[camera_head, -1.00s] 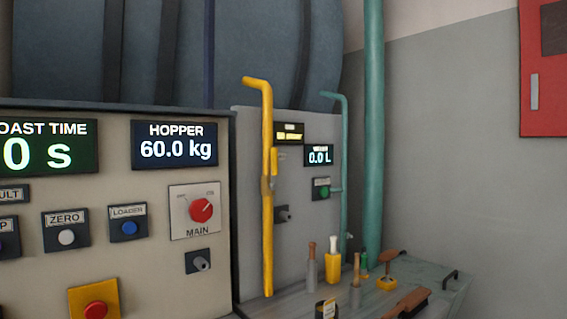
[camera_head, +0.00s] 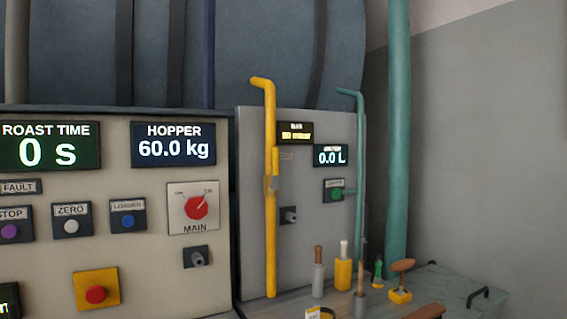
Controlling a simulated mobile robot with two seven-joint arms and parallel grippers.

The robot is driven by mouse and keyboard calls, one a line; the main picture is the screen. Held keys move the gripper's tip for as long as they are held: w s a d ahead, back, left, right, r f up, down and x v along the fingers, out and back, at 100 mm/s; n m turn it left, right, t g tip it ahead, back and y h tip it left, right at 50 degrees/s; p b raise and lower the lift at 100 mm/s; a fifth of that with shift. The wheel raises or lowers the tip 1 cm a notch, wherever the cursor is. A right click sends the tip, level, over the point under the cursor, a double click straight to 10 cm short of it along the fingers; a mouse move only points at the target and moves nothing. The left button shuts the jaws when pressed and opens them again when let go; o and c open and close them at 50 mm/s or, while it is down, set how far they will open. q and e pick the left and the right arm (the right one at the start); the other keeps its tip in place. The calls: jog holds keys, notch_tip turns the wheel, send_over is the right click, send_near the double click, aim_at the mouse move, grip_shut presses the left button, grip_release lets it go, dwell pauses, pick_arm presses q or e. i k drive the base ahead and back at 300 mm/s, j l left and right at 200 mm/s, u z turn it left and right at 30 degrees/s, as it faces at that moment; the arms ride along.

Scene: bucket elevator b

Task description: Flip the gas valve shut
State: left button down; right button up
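The gas valve is on the vertical yellow pipe (camera_head: 269,225) at the middle of the head view. Its yellow lever (camera_head: 275,161) stands upright, in line with the pipe, just above a greyish valve body (camera_head: 271,184). A small gas display (camera_head: 295,133) with yellow text is to the right of the lever, on a grey panel (camera_head: 310,255). Neither of my grippers shows in the view, and nothing touches the lever.
A beige control panel (camera_head: 110,245) with a red MAIN knob (camera_head: 196,207) stands to the left. A teal pipe (camera_head: 398,150) rises at the right. Several brushes and tools, including a yellow-based one (camera_head: 343,272), stand on the bench (camera_head: 460,285) below.

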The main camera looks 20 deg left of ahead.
aim_at(276, 161)
jog(key=i+l, duration=0.1)
jog(key=l, duration=0.25)
jog(key=i+l, duration=0.1)
jog(key=l, duration=0.25)
jog(key=i+l+z, duration=0.1)
jog(key=l, duration=0.25)
jog(key=i+l, duration=0.1)
jog(key=l, duration=0.25)
